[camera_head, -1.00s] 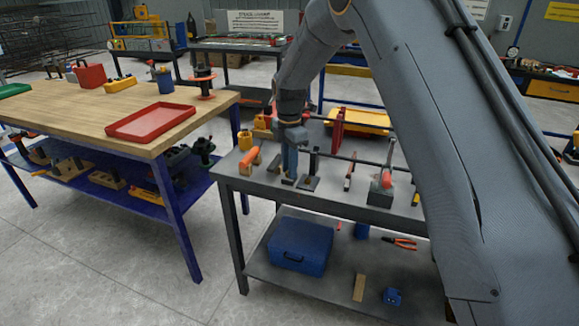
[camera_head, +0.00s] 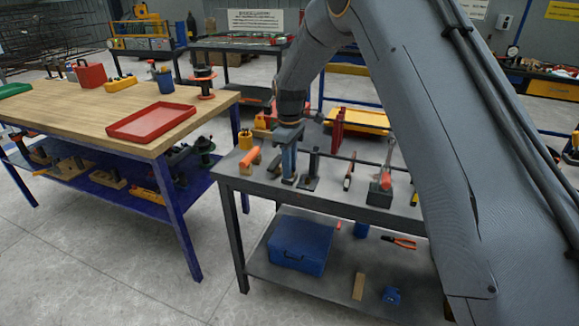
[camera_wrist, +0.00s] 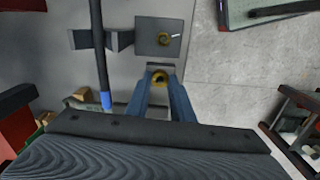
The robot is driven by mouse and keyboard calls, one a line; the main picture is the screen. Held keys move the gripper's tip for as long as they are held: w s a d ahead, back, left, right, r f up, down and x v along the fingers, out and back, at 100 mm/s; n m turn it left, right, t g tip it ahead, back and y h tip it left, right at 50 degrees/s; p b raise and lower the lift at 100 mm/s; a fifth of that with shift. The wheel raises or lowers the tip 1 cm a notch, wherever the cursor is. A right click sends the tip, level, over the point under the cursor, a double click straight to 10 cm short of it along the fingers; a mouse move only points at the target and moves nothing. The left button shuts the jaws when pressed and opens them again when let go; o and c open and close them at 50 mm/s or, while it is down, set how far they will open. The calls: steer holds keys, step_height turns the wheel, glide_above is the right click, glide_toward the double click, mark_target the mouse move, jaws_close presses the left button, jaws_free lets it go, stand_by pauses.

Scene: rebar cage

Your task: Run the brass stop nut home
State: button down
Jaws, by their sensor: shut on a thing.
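A small brass nut (camera_wrist: 159,77) shows between the blue fingers of my gripper (camera_wrist: 160,84) in the wrist view. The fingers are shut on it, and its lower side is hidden. In the head view my gripper (camera_head: 289,176) points down at the left end of the grey bench.
A dark rod (camera_wrist: 99,50) with a blue end runs beside my fingers, near a dark stand (camera_wrist: 90,40). An orange-handled tool (camera_head: 249,158) and a red-topped clamp (camera_head: 381,185) stand on the grey bench (camera_head: 330,197). A wooden table (camera_head: 70,105) with a red tray (camera_head: 152,121) is at left.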

steer(key=m, duration=0.4)
steer(key=shift+r+m, duration=0.15)
steer(key=shift+m, duration=0.15)
steer(key=m, duration=0.3)
steer(key=shift+m+p, duration=0.3)
steer(key=shift+m, duration=0.1)
steer(key=m, duration=0.9)
steer(key=shift+p, duration=0.3)
steer(key=m, duration=0.4)
steer(key=shift+m, duration=0.3)
steer(key=m, duration=0.4)
steer(key=shift+p, duration=0.3)
steer(key=m, duration=0.5)
steer(key=shift+m, duration=2)
